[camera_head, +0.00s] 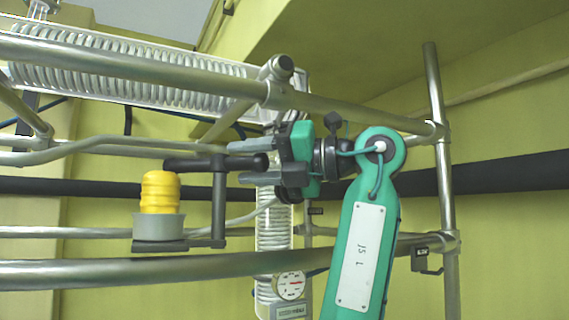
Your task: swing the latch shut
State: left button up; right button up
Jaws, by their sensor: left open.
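The latch appears to be the dark grey cranked bracket (219,205) left of centre. Its horizontal black handle (190,163) is at the top, and a flat lower arm carries a grey cup (160,226) with a yellow ribbed plug (160,192). My left gripper (237,163) points left with its jaws open, one finger above and one below the handle's right end. I cannot tell whether the fingers touch it. Its green arm rises from below on the right. My right gripper is not in view.
Metal rails cross in front, above (150,68) and below (200,270) the latch. An upright pole (440,170) stands at the right. A glass coil condenser (130,70) lies behind the upper rail, and a round gauge (290,285) sits low in the middle.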

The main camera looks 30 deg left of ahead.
pick_arm(q)
jog(key=b+v, duration=0.3)
jog(key=v, duration=1)
jog(key=shift+d+b, duration=0.2)
jog(key=shift+b, duration=0.15)
jog(key=shift+w, duration=0.1)
